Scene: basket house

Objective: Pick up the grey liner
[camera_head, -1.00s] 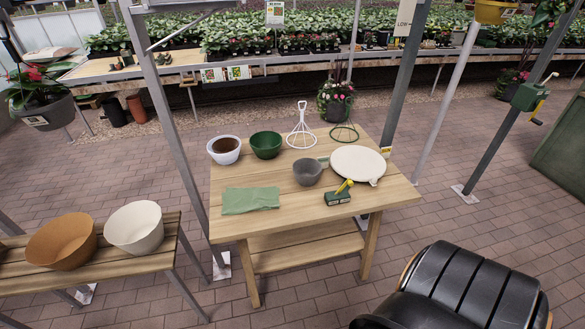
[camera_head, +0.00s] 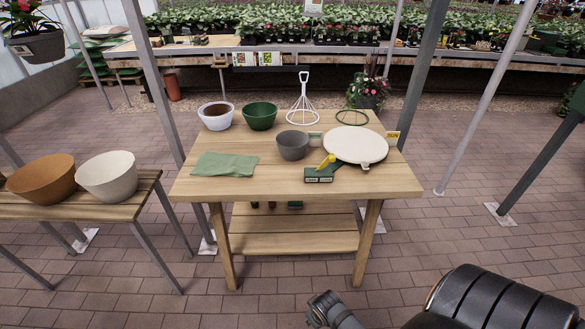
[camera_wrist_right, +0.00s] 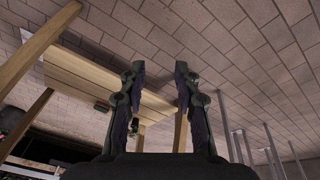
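The grey liner (camera_head: 293,147) looks like a small dark grey pot. It stands upright on the wooden table (camera_head: 300,184), left of a round cream disc and behind a small green box. Its inside looks empty. My right gripper shows in the right wrist view (camera_wrist_right: 160,68) with its two fingers apart and nothing between them. It is away from the liner, and I do not see the liner in that view. A dark arm part of mine shows at the bottom of the head view. My left gripper is not in view.
A white pot (camera_head: 216,116), green pot (camera_head: 259,116), white wire stand (camera_head: 302,104), green ring (camera_head: 352,117), cream disc (camera_head: 355,145), green cloth (camera_head: 224,165) and yellow-handled green box (camera_head: 318,175) share the table. Metal posts flank it. A side bench (camera_head: 70,208) holds two bowls.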

